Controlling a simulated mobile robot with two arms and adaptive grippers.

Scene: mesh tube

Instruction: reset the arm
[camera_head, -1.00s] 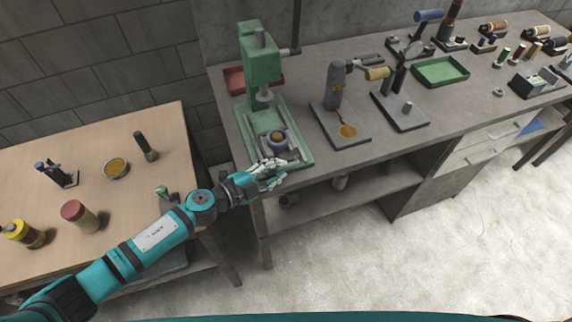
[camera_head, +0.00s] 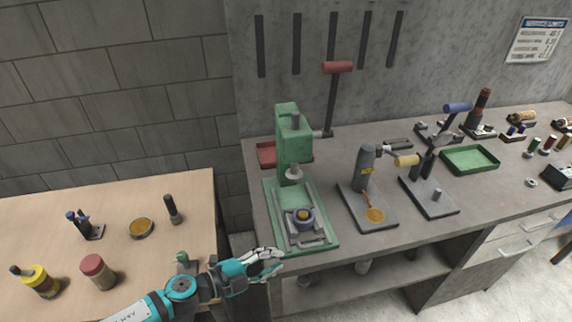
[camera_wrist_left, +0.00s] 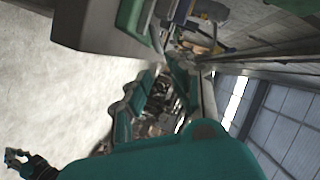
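My left arm reaches in from the bottom left in the head view. My left gripper (camera_head: 278,260) is open and empty, with its silver fingers apart, in front of the near left corner of the grey workbench (camera_head: 330,262). It appears apart from the green press (camera_head: 292,145) and its base, which stand behind it. In the left wrist view a small dark gripper (camera_wrist_left: 18,158) shows at the lower left; it appears to be my right one, with its fingers apart and nothing between them. My right arm is not in the head view.
A wooden table (camera_head: 60,225) on the left holds a red-capped jar (camera_head: 98,273), a yellow bottle (camera_head: 36,281) and a round dish (camera_head: 142,228). On the workbench are a tool stand (camera_head: 366,190), a green tray (camera_head: 470,159) and a red tray (camera_head: 266,155). Open floor lies in front.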

